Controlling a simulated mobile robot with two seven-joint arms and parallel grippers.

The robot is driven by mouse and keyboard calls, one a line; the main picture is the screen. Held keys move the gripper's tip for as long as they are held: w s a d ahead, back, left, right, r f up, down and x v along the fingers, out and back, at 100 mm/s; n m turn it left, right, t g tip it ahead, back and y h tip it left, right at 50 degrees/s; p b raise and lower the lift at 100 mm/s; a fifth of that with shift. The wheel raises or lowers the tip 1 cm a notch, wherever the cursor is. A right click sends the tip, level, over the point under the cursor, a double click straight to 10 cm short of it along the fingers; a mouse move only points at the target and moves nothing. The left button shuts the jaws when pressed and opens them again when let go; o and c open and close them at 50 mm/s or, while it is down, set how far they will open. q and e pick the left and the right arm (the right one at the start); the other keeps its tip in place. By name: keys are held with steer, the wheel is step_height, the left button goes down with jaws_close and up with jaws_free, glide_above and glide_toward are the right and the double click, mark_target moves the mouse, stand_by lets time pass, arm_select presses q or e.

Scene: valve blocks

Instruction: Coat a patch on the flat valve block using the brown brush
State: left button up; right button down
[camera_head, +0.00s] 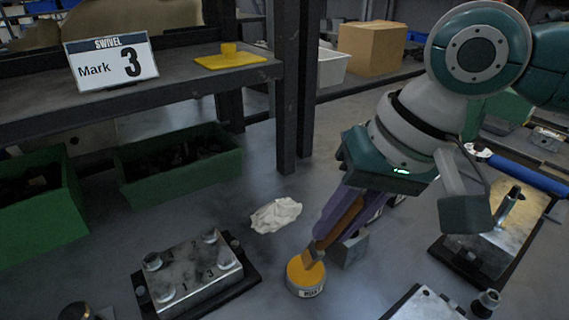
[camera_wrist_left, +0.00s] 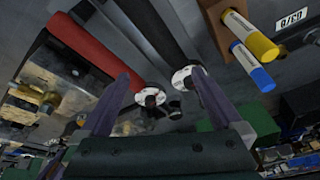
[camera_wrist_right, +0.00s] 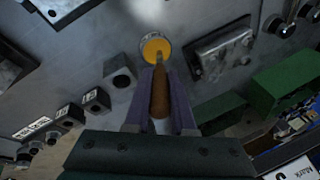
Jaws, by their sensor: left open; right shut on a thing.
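My right gripper (camera_head: 338,228) is shut on the brown brush (camera_head: 346,215). The brush tilts down, its tip at the orange top of a small labelled pot (camera_head: 307,291); I cannot tell how deep it goes. The right wrist view also shows the brush (camera_wrist_right: 159,92) between the fingers (camera_wrist_right: 161,78), reaching the pot (camera_wrist_right: 154,48). A low grey metal valve block (camera_head: 195,278) with studs and marked numbers sits on a dark plate, left of the pot; it looks like the flat one. My left gripper (camera_wrist_left: 162,88) is open and empty in its wrist view.
A grey holder block (camera_head: 350,250) stands beside the brush. A crumpled white cloth (camera_head: 276,214) lies behind the pot. Another block (camera_head: 425,304) is at the bottom edge, and a yellow-patched plate (camera_head: 512,215) at right. Green bins (camera_head: 180,185) and a "SWIVEL Mark 3" sign (camera_head: 110,62) are at left.

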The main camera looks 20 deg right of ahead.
steer(key=shift+f, duration=0.5)
stand_by(0.4)
steer(key=shift+f+p, duration=0.15)
steer(key=shift+p, duration=0.2)
stand_by(2.0)
step_height(320, 180, up, 7)
steer(key=p, duration=0.9)
stand_by(0.4)
